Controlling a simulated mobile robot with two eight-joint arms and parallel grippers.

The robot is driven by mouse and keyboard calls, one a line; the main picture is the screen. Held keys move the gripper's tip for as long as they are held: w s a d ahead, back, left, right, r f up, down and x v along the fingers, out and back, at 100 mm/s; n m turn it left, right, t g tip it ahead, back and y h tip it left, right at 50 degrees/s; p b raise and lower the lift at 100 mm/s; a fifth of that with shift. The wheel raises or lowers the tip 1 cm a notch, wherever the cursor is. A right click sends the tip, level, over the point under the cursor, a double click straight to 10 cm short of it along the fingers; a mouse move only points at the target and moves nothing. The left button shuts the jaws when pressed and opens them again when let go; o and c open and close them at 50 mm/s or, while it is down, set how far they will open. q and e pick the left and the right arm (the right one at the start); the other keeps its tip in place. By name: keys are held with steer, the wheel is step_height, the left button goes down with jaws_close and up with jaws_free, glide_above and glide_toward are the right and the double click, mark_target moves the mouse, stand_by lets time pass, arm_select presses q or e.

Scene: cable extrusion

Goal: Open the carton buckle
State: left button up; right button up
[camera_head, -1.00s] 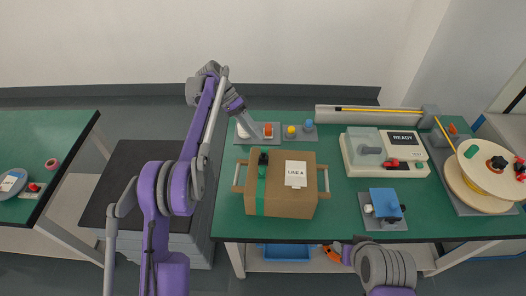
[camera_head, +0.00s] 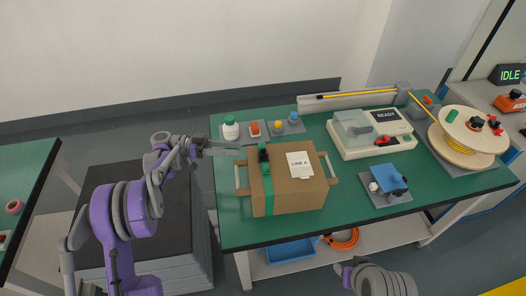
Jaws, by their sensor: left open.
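The brown carton (camera_head: 301,196) sits on the green table (camera_head: 330,218), with a white label reading LINE A (camera_head: 299,165) on its top. A green strap (camera_head: 267,182) runs over the carton's left part and down its front. The black carton buckle (camera_head: 263,154) sits on this strap at the top. Wooden-looking side handles stick out left (camera_head: 241,177) and right of the carton. My left gripper (camera_head: 238,148) is open and empty, pointing right, just left of the buckle and apart from it in the picture. My right gripper is out of view; only part of that arm shows at the bottom.
A machine reading READY (camera_head: 372,133), a blue fixture (camera_head: 385,180) and a cable spool (camera_head: 468,135) stand to the right. The front table strip is clear.

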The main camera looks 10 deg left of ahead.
mark_target(263, 149)
arm_select(q)
steer(key=d, duration=0.6)
steer(key=d+p, duration=0.1)
steer(key=d, duration=0.3)
steer(key=shift+w+d, duration=0.1)
steer(key=shift+w, duration=0.15)
jaws_close()
